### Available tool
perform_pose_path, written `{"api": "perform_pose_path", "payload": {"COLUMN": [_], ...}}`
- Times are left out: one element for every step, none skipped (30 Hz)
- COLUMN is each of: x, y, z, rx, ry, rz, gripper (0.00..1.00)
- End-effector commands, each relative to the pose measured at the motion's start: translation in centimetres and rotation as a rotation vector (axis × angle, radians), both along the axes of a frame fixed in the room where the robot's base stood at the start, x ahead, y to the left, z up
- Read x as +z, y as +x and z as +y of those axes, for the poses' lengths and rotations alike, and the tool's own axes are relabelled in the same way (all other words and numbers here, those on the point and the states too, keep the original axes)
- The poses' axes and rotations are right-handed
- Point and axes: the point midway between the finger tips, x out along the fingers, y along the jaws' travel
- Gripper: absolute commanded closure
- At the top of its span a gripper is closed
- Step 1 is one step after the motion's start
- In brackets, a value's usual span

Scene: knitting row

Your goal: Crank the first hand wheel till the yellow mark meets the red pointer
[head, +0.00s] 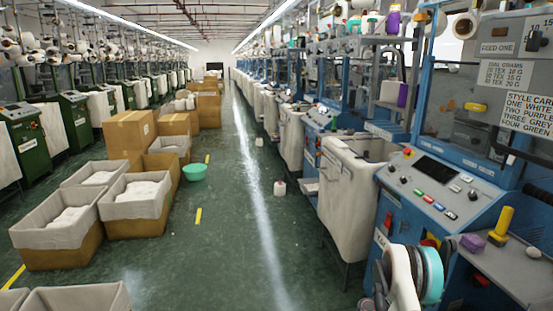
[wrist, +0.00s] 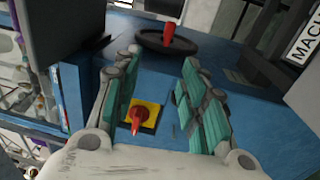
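In the wrist view, a dark round hand wheel (wrist: 150,41) with an upright red handle (wrist: 169,33) lies on the blue machine top, beyond my fingertips. My gripper (wrist: 163,62) is open, its teal-padded fingers spread apart with nothing between the pads. It is apart from the wheel. A red switch knob (wrist: 139,117) on a yellow plate (wrist: 150,107) shows below, between the fingers. I cannot make out a yellow mark or red pointer at the wheel. In the head view, my arm is at the lower right; my fingers and this wheel cannot be made out there.
A blue control panel (head: 445,185) with coloured buttons stands at the right, with a yellow handle (head: 502,224) near its front. White bins (head: 345,190) line the machines. Cartons and lined boxes (head: 140,205) stand left. The green aisle (head: 225,250) is largely clear.

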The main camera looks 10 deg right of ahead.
Motion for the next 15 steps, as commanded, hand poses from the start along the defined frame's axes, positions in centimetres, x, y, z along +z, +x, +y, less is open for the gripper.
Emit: {"api": "perform_pose_path", "payload": {"x": [0.4, 0.6, 0.8, 1.0, 1.3, 1.6, 1.8, 2.2, 2.6, 2.9, 3.3, 3.8, 4.1, 4.6, 5.2], "y": [0.1, 0.3, 0.5, 0.6, 0.8, 0.9, 1.1, 1.2, 1.5, 1.7, 1.8, 2.1, 2.2, 2.5, 2.7], "z": [-0.1, 0.0, 0.0, 0.0, 0.1, 0.2, 0.2, 0.2, 0.3, 0.4, 0.5, 0.6, 0.7, 0.8, 0.9], "rx": [0.001, 0.002, 0.005, 0.007, 0.009, 0.012, 0.015, 0.017, 0.02, 0.023, 0.026, 0.03, 0.033, 0.036, 0.041], "ry": [0.009, 0.014, 0.021, 0.026, 0.032, 0.041, 0.047, 0.054, 0.064, 0.073, 0.082, 0.093, 0.104, 0.115, 0.129], "rz": [-0.002, -0.003, -0.006, -0.006, -0.007, -0.01, -0.011, -0.013, -0.015, -0.018, -0.02, -0.023, -0.025, -0.028, -0.031], "gripper": [0.61, 0.61, 0.61, 0.61, 0.61, 0.61, 0.61, 0.61, 0.61, 0.61, 0.61, 0.61, 0.61, 0.61, 0.61]}}
